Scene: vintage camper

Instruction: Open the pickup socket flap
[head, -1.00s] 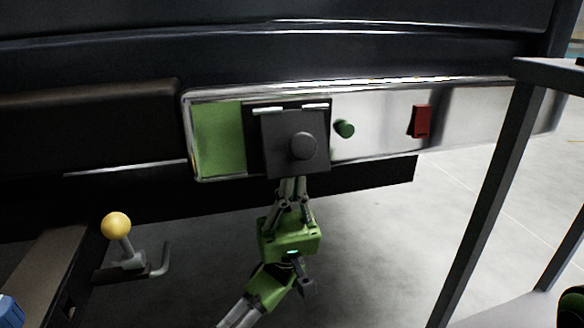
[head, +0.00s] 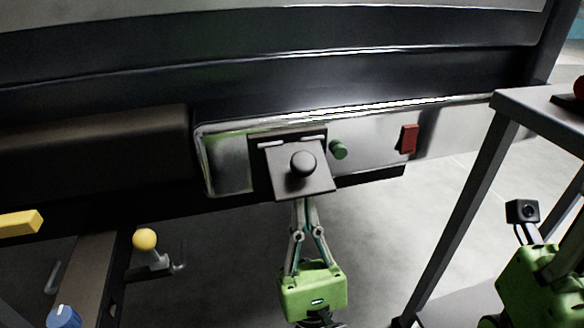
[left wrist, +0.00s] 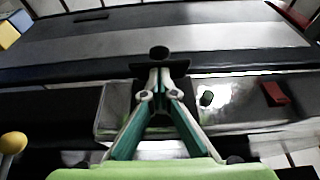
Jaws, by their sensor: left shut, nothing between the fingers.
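The pickup socket flap (head: 291,183) is a dark square plate with a round knob (head: 303,163), hinged along its top edge on the chrome bumper. It is swung partly outward, its lower edge away from the dark socket frame (head: 257,156). My left gripper (head: 306,202) is shut and empty, pointing up from below with its fingertips at the flap's lower edge; contact is hard to tell. In the left wrist view the flap (left wrist: 143,70) shows nearly edge-on above the fingertips. My right gripper's green body (head: 545,285) is at the lower right; its fingers are hidden.
A green knob (head: 338,149) and a red switch (head: 408,139) sit on the bumper right of the flap. A yellow ball lever (head: 145,240) stands lower left. A dark table frame (head: 470,205) stands at right. Open floor lies below the bumper.

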